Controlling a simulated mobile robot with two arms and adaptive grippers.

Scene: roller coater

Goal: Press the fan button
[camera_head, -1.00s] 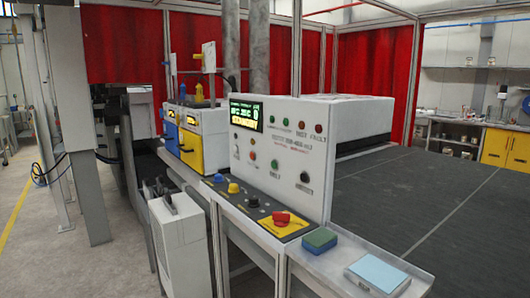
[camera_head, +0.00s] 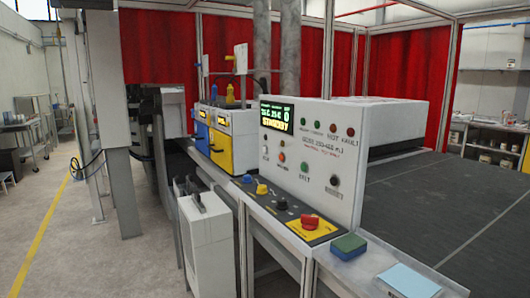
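The white upright control panel (camera_head: 345,205) of the roller coater faces me near the middle of the view. It has a lit display (camera_head: 277,115) with green and yellow text reading STANDBY. Below a row of small green and red lights sit a white control (camera_head: 264,151), an orange-red button (camera_head: 282,157), a green button (camera_head: 305,168) and a black control (camera_head: 334,180). The labels are too small to read surely, so I cannot tell which is the fan button. Neither gripper is in view.
A sloping console (camera_head: 287,217) below the panel carries blue, yellow and black knobs and a red knob (camera_head: 309,221) on yellow. A green-and-blue sponge (camera_head: 348,246) and a light-blue pad (camera_head: 408,282) lie on the ledge.

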